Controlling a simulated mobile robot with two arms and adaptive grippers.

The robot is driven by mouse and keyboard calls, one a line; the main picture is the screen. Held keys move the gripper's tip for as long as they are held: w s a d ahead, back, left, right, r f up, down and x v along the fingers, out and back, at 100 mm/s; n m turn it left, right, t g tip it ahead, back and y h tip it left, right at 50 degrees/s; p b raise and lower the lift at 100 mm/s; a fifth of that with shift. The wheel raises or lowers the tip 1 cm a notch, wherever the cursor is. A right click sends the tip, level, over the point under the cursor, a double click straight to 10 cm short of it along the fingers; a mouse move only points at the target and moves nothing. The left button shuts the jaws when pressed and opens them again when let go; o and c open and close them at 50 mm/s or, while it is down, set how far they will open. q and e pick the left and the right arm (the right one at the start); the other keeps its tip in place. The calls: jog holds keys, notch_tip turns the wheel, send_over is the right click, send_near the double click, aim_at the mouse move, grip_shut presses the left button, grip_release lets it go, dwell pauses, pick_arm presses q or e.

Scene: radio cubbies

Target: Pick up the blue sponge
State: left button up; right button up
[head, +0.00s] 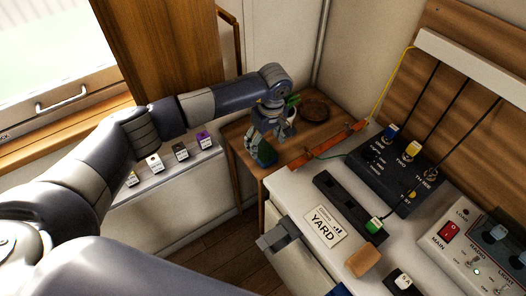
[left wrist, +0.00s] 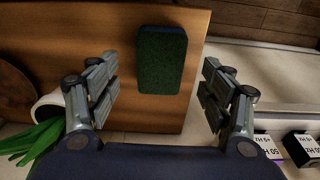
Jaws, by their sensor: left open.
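The sponge (left wrist: 162,60) lies flat on a wooden surface (left wrist: 60,30) in the left wrist view, its dark green face up and a blue rim along its far edge. In the head view the sponge (head: 266,155) is on the wooden side table (head: 240,135), partly hidden by my left gripper (head: 264,138). In the left wrist view my left gripper (left wrist: 160,86) is open and empty, its fingers spread to either side of the sponge's near end, apart from it. My right gripper is in neither view.
A white pot with a green plant (left wrist: 45,125) is near the left finger in the wrist view. A brown bowl (head: 315,107) stands behind. Small labelled blocks (head: 180,152) line a ledge at left. A white counter (head: 300,195) with radio gear (head: 395,165) is at right.

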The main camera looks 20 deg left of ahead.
aim_at(263, 150)
pick_arm(q)
jog(key=f, duration=0.3)
jog(key=a+f+p, duration=0.1)
jog(key=f, duration=0.1)
jog(key=shift+w, duration=0.35)
jog(key=shift+c, duration=0.3)
jog(key=c, duration=0.7)
